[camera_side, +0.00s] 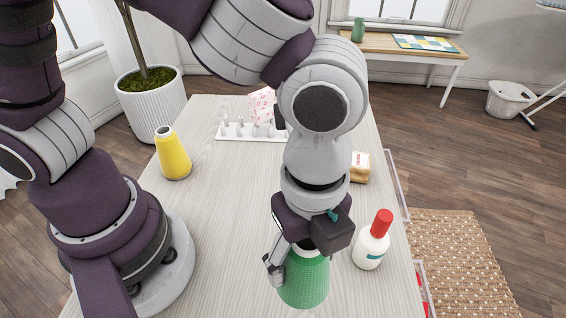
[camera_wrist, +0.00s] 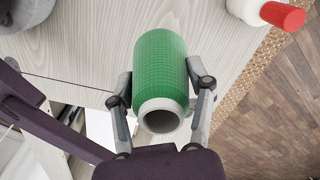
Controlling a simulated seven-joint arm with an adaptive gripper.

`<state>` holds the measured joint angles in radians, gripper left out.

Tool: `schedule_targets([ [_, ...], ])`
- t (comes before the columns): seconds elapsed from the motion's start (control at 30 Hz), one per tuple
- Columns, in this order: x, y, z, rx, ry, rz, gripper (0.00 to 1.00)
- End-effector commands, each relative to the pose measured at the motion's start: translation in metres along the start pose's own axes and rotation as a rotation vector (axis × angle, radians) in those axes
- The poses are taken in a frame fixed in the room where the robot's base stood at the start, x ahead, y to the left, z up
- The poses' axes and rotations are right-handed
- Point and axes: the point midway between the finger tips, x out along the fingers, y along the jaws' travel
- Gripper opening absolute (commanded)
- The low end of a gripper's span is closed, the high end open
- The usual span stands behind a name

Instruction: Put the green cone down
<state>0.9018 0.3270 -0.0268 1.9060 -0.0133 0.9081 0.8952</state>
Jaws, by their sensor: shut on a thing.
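The green cone (camera_side: 304,280) is a thread cone at the near side of the pale wooden table (camera_side: 225,230). My gripper (camera_side: 290,262) is around it and shut on it. In the wrist view the green cone (camera_wrist: 160,75) lies between both fingers of my gripper (camera_wrist: 162,100), with its pale hollow end facing the camera. The cone looks roughly upright in the side view. I cannot tell whether its base touches the table, as its bottom is near the picture edge.
A white bottle with a red cap (camera_side: 371,246) stands close to the right of the cone. A yellow cone (camera_side: 173,155) stands at the far left of the table. A white rack (camera_side: 240,131) is at the back, and a tan block (camera_side: 360,167) is at the right. The table's left middle is clear.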

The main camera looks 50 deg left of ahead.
Motion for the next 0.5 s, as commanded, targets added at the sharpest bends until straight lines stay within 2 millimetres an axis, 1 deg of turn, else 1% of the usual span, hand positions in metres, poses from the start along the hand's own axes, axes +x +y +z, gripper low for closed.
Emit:
schedule_targets([
  [0.03, -0.009, -0.001, -0.001, -0.002, 0.004, -0.005, 0.16],
  [0.1, -0.017, -0.005, 0.003, -0.021, 0.002, -0.003, 0.16],
  [0.17, -0.019, -0.014, 0.01, -0.063, 0.001, -0.001, 0.16],
  [0.23, -0.019, -0.031, 0.024, -0.141, 0.0, 0.001, 0.16],
  [0.37, -0.013, -0.065, 0.062, -0.318, 0.001, 0.002, 0.16],
  [0.4, -0.011, -0.074, 0.075, -0.371, 0.0, 0.001, 0.16],
  [0.5, -0.007, -0.09, 0.105, -0.483, -0.001, 0.0, 0.16],
])
